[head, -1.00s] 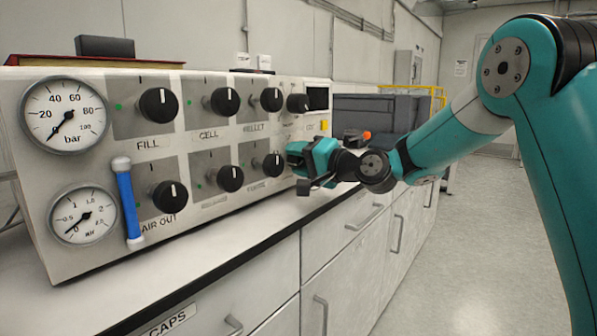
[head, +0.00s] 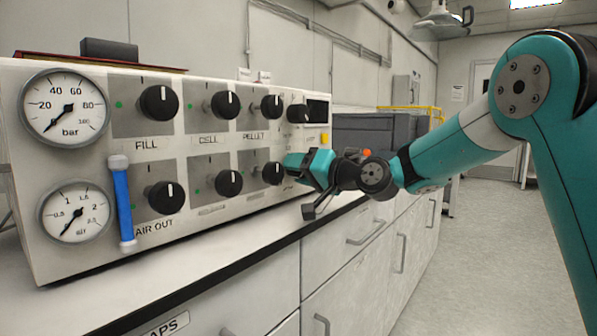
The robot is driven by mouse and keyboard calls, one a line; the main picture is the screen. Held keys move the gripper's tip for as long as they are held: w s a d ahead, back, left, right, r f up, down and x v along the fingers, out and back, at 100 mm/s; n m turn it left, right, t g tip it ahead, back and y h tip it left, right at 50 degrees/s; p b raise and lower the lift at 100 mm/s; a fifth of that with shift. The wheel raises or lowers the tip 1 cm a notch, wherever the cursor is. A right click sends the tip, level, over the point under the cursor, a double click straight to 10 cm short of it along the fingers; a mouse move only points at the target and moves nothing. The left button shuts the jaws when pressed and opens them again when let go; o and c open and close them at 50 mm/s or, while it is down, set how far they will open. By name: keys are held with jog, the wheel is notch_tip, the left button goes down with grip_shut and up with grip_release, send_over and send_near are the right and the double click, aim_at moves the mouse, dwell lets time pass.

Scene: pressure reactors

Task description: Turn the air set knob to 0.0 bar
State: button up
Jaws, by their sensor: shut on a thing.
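My gripper (head: 290,165) is at the lower right end of the white control panel (head: 225,75). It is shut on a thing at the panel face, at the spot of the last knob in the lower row. That knob, taken to be the air set knob, is hidden behind the gripper, and its label is too small to read. The lower gauge (head: 76,212), with a scale to a little above 2, has its needle pointing down and left, near the low end of the scale.
Several black knobs stand out from the panel, among them FILL (head: 159,103) and AIR OUT (head: 166,197). A blue-and-white tube (head: 123,203) is upright on the panel front. The panel stands on a white counter (head: 150,262). Open floor (head: 480,260) lies to the right.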

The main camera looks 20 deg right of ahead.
jog(key=shift+f, duration=0.1)
jog(key=o, duration=0.9)
jog(key=shift+o, duration=0.2)
jog(key=shift+s, duration=0.1)
jog(key=v, duration=1.7)
jog(key=shift+s+d, duration=0.15)
